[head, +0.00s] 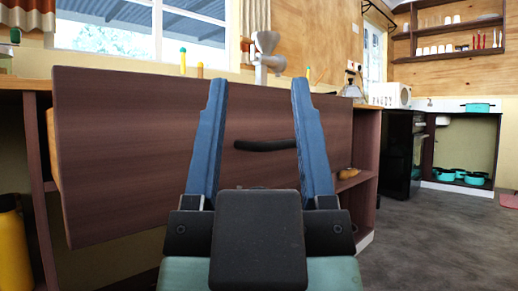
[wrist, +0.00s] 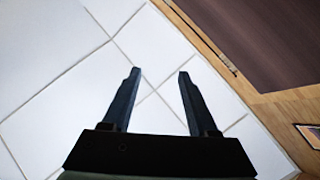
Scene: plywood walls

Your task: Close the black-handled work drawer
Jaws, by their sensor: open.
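The work drawer (head: 130,150) has a wide dark brown front that fills the left and middle of the head view. It stands out from the cabinet, with a strip of its lighter side showing at the left. Its black handle (head: 265,145) is a horizontal bar, seen between my fingers and partly covered by the right one. My gripper (head: 258,82) is open and empty, its two blue fingers pointing up in the picture in front of the drawer front. In the wrist view my gripper (wrist: 157,73) is over white tiles; no handle shows there.
A wooden edge and brown panel (wrist: 265,40) lie at the upper right of the wrist view. A grinder (head: 266,55) stands behind the drawer. An open shelf (head: 350,180) is right of it, a yellow bottle (head: 10,245) at left. Grey floor (head: 430,240) is clear at right.

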